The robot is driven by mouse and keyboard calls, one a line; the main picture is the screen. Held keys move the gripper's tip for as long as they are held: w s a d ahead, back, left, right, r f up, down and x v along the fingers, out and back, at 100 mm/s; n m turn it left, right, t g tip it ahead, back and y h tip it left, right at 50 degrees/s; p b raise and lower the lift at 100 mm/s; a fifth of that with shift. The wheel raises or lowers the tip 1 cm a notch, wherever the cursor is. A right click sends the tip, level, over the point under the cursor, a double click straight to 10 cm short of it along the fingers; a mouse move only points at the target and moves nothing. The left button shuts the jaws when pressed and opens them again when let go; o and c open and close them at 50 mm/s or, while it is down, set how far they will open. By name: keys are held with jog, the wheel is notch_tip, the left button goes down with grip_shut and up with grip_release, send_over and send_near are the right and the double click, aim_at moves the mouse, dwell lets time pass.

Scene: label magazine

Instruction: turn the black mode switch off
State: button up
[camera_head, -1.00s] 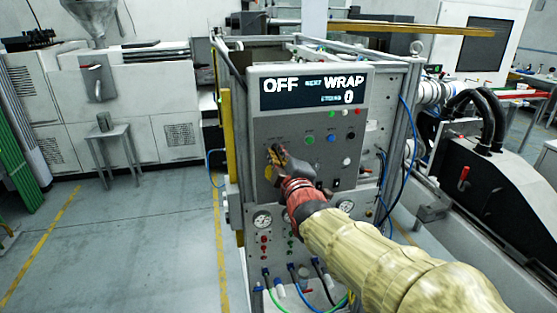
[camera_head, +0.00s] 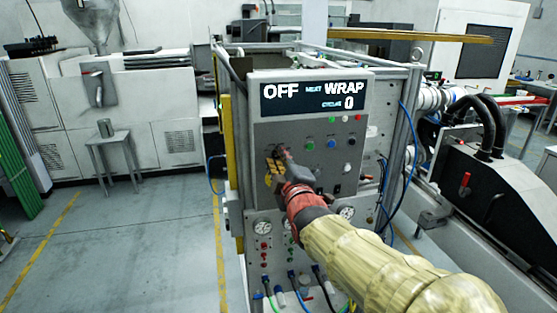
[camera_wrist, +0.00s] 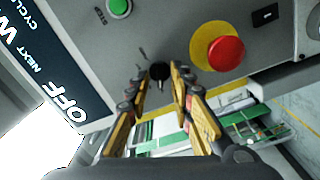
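The black mode switch (camera_wrist: 160,73) is a small round knob on the grey control panel (camera_head: 350,130), seen in the wrist view. My gripper (camera_wrist: 166,71) has its two yellow fingers pointing at the panel, with the tips on either side of the knob. A gap shows between the tips; whether either touches the knob I cannot tell. In the head view my gripper (camera_head: 275,158) is at the left part of the panel and hides the switch. The display (camera_head: 313,95) above reads OFF, NEXT WRAP and CYCLES 0.
A red emergency button (camera_wrist: 226,54) on a yellow disc sits close beside my finger. A green button (camera_wrist: 118,8) is on the panel's other side. Gauges (camera_head: 263,227) and hoses lie below the panel. Open floor (camera_head: 130,230) is at left.

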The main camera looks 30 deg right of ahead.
jog(key=shift+s, duration=0.1)
jog(key=v, duration=1.2)
dwell(0.5)
